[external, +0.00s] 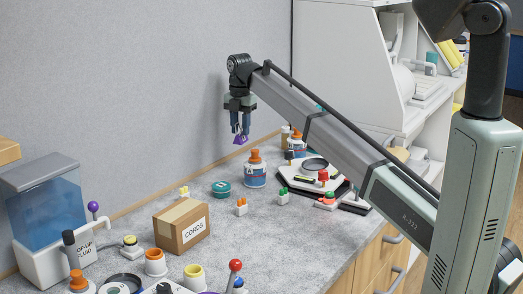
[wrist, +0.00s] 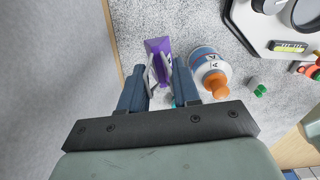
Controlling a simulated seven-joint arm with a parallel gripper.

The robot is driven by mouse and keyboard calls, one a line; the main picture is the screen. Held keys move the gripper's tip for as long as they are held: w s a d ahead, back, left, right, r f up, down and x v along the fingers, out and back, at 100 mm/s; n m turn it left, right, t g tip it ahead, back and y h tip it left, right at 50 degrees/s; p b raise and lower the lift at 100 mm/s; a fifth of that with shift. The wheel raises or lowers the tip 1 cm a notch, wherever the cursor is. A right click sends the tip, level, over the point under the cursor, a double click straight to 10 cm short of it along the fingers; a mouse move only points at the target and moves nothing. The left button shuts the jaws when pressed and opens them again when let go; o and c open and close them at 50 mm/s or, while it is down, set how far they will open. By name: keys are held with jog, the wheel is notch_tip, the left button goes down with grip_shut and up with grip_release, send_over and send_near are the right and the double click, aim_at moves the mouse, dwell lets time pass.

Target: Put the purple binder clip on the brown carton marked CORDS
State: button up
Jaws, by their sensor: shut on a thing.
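My gripper (external: 240,130) is shut on the purple binder clip (external: 240,140) and holds it in the air, well above the counter near the back wall. In the wrist view the clip (wrist: 158,48) shows between the two blue fingers of my gripper (wrist: 158,80), with its metal handles toward them. The brown carton (external: 181,224) marked CORDS stands on the counter in the external view, below and to the left of my gripper. Its top looks bare. The carton does not show in the wrist view.
A glue bottle with an orange cap (external: 255,170) and a teal round tin (external: 221,187) stand near the carton. A water tank (external: 45,200) is at the left. Several small jars and a red-knobbed joystick (external: 234,268) are in front. A white device (external: 312,172) is at the right.

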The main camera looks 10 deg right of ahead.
jog(key=s+a+r+n, duration=0.2)
jog(key=s+a+r, duration=0.1)
jog(key=s+a, duration=0.75)
jog(key=s+a+r+n, duration=0.2)
jog(key=s+a+r, duration=0.2)
jog(key=s+a, duration=0.7)
jog(key=r+m, duration=0.2)
jog(key=m, duration=0.4)
send_over(181, 211)
jog(key=shift+f, duration=5.1)
jog(key=shift+f, duration=0.1)
jog(key=o, duration=1)
jog(key=shift+o, duration=0.2)
